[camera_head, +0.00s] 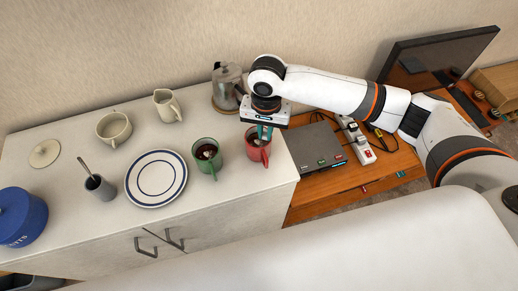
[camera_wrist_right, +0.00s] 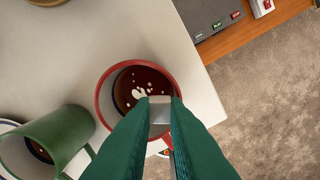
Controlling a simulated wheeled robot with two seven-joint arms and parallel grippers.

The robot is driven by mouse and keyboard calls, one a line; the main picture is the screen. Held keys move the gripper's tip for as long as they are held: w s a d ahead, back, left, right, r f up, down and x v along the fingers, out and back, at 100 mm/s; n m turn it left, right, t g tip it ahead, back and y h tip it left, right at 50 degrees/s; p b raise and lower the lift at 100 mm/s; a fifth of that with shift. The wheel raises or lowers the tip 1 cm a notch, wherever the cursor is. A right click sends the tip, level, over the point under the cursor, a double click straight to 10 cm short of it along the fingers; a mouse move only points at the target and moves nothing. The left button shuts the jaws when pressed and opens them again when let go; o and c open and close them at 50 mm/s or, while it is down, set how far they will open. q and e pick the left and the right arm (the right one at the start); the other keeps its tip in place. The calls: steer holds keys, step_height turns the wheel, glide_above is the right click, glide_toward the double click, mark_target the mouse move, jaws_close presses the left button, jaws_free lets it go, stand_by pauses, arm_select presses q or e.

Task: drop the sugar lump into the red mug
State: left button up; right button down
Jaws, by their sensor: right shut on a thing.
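The red mug (camera_head: 253,153) stands near the right end of the white cabinet top, with its handle towards the front. In the right wrist view the red mug (camera_wrist_right: 101,92) holds dark liquid with white flecks on it. My right gripper (camera_head: 265,135) is over the mug, pointing down. Its green fingers are shut on the pale sugar lump (camera_wrist_right: 160,108), which shows between the fingertips over the mug's opening. The exact height above the liquid is hard to tell. In the head view I cannot make out the lump. My left gripper is not in view.
A green mug (camera_head: 207,168) stands just left of the red mug. The cabinet edge lies close to the red mug's right.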

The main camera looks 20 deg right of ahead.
steer(key=c, duration=1.4)
jaws_free()
steer(key=shift+o, duration=0.2)
steer(key=shift+r, duration=0.1)
step_height(320, 180, up, 12)
steer(key=shift+b, duration=0.35)
